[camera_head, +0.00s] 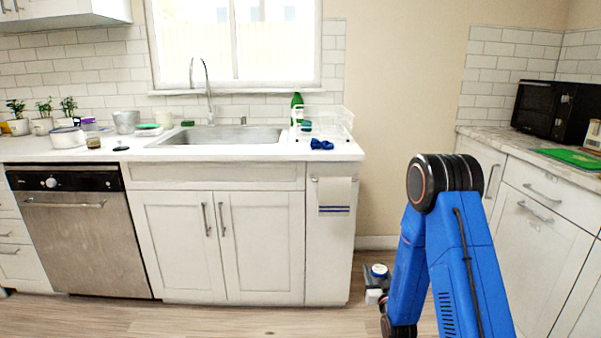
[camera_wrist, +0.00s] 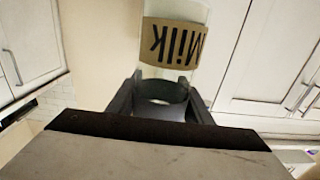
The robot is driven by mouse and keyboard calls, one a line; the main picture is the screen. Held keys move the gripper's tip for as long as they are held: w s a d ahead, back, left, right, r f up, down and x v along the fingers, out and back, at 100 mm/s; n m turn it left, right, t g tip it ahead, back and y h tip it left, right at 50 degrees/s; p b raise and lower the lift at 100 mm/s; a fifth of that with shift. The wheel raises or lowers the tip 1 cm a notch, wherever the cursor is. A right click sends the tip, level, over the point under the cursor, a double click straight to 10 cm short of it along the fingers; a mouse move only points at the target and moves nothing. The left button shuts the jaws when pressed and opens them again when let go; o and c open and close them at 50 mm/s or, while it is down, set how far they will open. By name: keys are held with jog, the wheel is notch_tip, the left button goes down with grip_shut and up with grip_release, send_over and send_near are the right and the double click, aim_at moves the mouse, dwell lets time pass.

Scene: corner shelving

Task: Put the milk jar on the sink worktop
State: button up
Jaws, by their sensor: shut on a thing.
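The milk jar (camera_wrist: 173,43) is clear glass with a tan label reading "Milk", upside down in the wrist view. My gripper (camera_wrist: 160,100) is shut on it, one dark finger on each side. In the head view the jar's blue and white top (camera_head: 379,270) shows low, right of the sink cabinet and beside my blue arm. My gripper there (camera_head: 376,295) is partly hidden by my arm. The sink worktop (camera_head: 345,151) is the white counter around the sink (camera_head: 225,136), higher up and to the left of the jar.
On the worktop's right end are a dark blue item (camera_head: 321,144), a green bottle (camera_head: 297,108) and a clear rack (camera_head: 330,123). Several pots and containers crowd the left. A towel (camera_head: 334,196) hangs on the cabinet. A microwave (camera_head: 555,110) stands on the right counter.

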notch_tip(320, 180, down, 12)
jog(key=s+d, duration=0.1)
jog(key=shift+s+f+h, duration=0.15)
jog(key=shift+s+h, duration=0.15)
jog(key=shift+s, duration=0.1)
jog(key=shift+d, duration=0.1)
